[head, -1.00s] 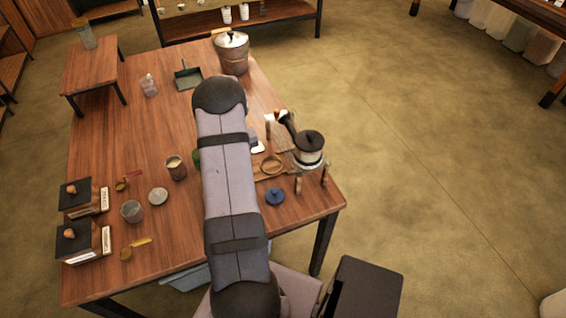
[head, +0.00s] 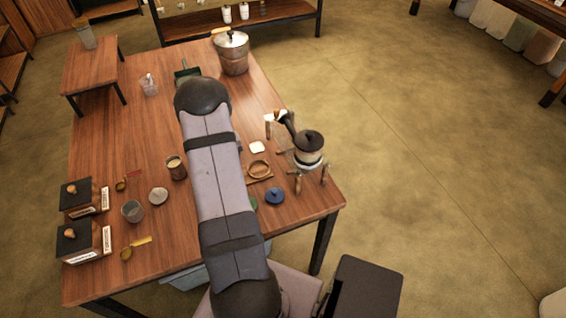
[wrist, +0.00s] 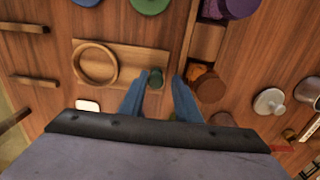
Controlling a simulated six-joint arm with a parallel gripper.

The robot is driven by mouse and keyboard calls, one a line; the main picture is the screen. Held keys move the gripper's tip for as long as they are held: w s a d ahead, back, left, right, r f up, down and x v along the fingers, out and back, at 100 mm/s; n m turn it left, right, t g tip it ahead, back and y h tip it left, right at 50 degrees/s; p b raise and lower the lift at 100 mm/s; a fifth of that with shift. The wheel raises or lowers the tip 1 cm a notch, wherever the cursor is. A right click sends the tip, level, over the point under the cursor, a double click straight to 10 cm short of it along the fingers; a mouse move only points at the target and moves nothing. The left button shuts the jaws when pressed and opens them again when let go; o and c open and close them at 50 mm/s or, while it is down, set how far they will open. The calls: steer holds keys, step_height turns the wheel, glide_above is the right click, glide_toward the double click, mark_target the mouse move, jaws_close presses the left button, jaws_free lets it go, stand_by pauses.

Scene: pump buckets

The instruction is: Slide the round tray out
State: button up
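The round tray (wrist: 80,64) is a wooden ring on a flat wooden board in the wrist view. It also shows in the head view (head: 259,170), beside the black-topped pot stand. A short dark green knob (wrist: 156,79) stands at the board's right end in the wrist view. My gripper (wrist: 160,78) has its two blue fingers apart on either side of this knob. A gap shows at the right finger; I cannot tell whether the left finger touches the knob. In the head view my arm hides the gripper and the knob.
The pot stand (head: 309,157) is right of the tray. A blue lid (head: 274,196) and a white square (head: 257,147) lie close by. A brown cup (wrist: 210,88) stands just right of my fingers in the wrist view.

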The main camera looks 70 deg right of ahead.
steer(key=shift+s+d+r, duration=0.1)
steer(key=shift+s+d, duration=0.05)
steer(key=shift+s, duration=0.05)
stand_by(1.0)
steer(key=shift+r+p, duration=2.55)
steer(key=shift+r, duration=0.9)
steer(key=shift+w, duration=0.1)
steer(key=w+a+r+n, duration=0.2)
steer(key=a+r, duration=0.3)
steer(key=a, duration=0.5)
steer(key=w+a+r+n, duration=0.2)
steer(key=a+r, duration=0.2)
steer(key=a, duration=0.6)
steer(key=s+a+r+n, duration=0.25)
steer(key=s+a, duration=0.35)
steer(key=a, duration=0.3)
steer(key=s+a+r+n, duration=0.1)
steer(key=s+a+n, duration=0.2)
steer(key=s+a, duration=0.45)
step_height(320, 180, down, 53)
steer(key=w+a+b, duration=0.1)
steer(key=b, duration=5.2)
steer(key=shift+w+a+r, duration=0.2)
steer(key=shift+w+a, duration=0.05)
steer(key=shift+w, duration=0.15)
